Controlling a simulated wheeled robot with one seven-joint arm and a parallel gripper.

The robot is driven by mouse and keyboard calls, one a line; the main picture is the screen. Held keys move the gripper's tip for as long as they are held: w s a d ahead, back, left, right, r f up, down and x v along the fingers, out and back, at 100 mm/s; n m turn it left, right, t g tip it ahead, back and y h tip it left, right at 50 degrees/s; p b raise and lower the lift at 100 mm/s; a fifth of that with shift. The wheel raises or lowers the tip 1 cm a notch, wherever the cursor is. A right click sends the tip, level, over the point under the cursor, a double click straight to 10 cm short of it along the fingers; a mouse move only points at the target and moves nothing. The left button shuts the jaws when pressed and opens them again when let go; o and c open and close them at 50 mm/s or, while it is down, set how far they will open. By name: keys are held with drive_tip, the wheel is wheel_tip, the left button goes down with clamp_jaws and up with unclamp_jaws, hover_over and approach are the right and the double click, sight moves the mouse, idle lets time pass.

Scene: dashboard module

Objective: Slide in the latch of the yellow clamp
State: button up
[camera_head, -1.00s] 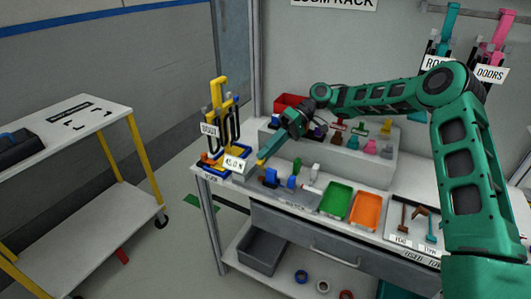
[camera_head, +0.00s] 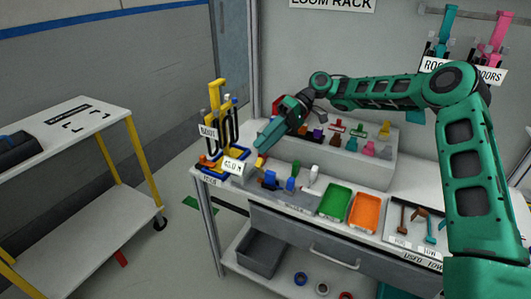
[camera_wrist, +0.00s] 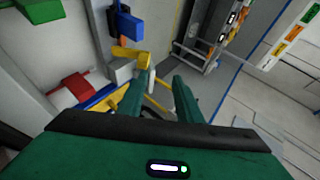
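The yellow clamp (camera_head: 259,161) shows as a small yellow piece just below my gripper's tip at the left part of the bench. In the wrist view the yellow clamp (camera_wrist: 129,53) stands on a grey block, close to my left fingertip. Its latch is too small and partly covered to tell its position. My gripper (camera_wrist: 162,76) is open, with a clear gap between the two green fingers and nothing held. The left finger is near or overlapping the clamp's end; I cannot tell whether they touch. In the head view my gripper (camera_head: 264,149) points down and left.
Blue (camera_head: 270,179), green (camera_head: 295,169) and white (camera_head: 314,174) fixtures stand to the right of the yellow clamp. A blue tray with a yellow rack (camera_head: 216,95) stands at left. Green (camera_head: 335,201) and orange (camera_head: 364,211) trays lie farther right.

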drive_tip(key=s+a+r, duration=0.6)
drive_tip(key=s+a, duration=0.1)
drive_tip(key=s, duration=0.1)
drive_tip(key=shift+s+a+r, duration=0.3)
drive_tip(key=shift+a, duration=0.05)
